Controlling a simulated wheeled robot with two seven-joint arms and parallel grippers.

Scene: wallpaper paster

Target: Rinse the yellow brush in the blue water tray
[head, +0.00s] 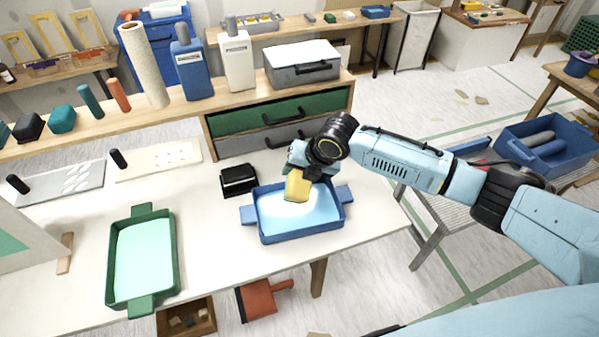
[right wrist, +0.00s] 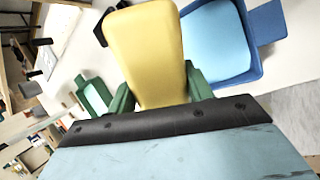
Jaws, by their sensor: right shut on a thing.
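The yellow brush (head: 297,186) is in my right gripper (head: 304,166), which is shut on it. In the head view the brush hangs over the blue water tray (head: 256,226), in front of the tray's light blue water. I cannot tell whether its lower end touches the water. In the right wrist view the brush's broad yellow face (right wrist: 146,50) fills the middle between the green fingers (right wrist: 160,92). The blue tray (right wrist: 243,72) shows there at upper right, beside the brush. My left gripper is not in view.
A green tray (head: 112,285) with pale green liquid stands left on the white table. A small black box (head: 238,180) is just left of the blue tray. Bottles, a paper roll and a grey case (head: 302,66) stand on the shelf behind. The table's middle is clear.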

